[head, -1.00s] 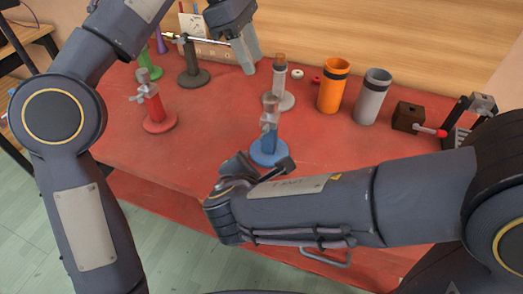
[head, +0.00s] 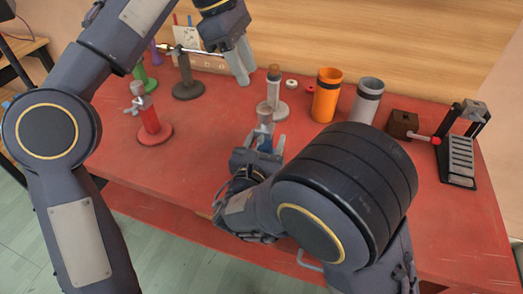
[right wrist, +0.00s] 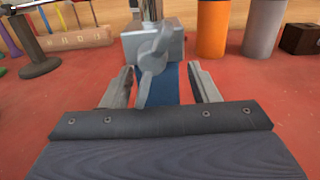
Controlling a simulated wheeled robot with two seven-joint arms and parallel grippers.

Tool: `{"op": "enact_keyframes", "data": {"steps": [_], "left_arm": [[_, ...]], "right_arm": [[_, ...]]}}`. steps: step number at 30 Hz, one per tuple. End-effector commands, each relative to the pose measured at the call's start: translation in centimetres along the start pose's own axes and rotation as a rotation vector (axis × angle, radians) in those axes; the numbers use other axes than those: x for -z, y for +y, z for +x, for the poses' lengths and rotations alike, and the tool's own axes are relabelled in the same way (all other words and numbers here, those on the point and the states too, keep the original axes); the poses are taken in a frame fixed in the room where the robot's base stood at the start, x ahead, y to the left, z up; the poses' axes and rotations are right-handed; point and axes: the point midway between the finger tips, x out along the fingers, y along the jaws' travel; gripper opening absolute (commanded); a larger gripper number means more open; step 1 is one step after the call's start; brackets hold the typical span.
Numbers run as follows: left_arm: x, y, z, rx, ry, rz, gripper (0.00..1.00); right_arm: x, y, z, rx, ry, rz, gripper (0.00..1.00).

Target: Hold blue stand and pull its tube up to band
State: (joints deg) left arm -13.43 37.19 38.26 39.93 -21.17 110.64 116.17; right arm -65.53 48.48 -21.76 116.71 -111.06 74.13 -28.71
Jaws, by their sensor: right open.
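The blue stand (head: 264,145) is near the table's front edge, mostly hidden behind my right gripper (head: 266,141) in the head view. In the right wrist view its blue column (right wrist: 172,86) stands upright between the two open fingers of my right gripper (right wrist: 161,75), with space at the sides. A grey clamp block with a wing screw (right wrist: 155,50) tops the column, and part of the metallic tube (right wrist: 152,10) rises above it. I cannot make out a band. My left gripper (head: 245,72) hangs pointing down behind the stand, apart from it, and appears empty.
A white stand (head: 273,95) is close behind the blue one. A red stand (head: 150,120) is to the left, with dark and green stands behind. Orange (head: 326,95) and grey (head: 367,102) cups, a brown block (head: 403,124) and a black rack (head: 458,160) are right.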

Motion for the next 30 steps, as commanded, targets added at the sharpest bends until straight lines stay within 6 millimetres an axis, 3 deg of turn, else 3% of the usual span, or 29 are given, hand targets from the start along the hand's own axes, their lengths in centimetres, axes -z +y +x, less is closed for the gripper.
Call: {"op": "enact_keyframes", "data": {"steps": [11, 24, 30], "left_arm": [[0.00, 0.00, 0.00, 0.000, 0.000, 0.000, 0.36], [0.00, 0.00, 0.00, 0.000, 0.000, 0.000, 0.36], [0.00, 0.00, 0.00, 0.000, 0.000, 0.000, 0.36]], "right_arm": [[0.01, -0.02, 0.76, 0.000, 0.001, 0.000, 0.55], [0.00, -0.02, 0.73, 0.000, 0.001, 0.001, 0.00], [0.00, -0.02, 0.72, 0.000, 0.001, 0.001, 0.00]]}}
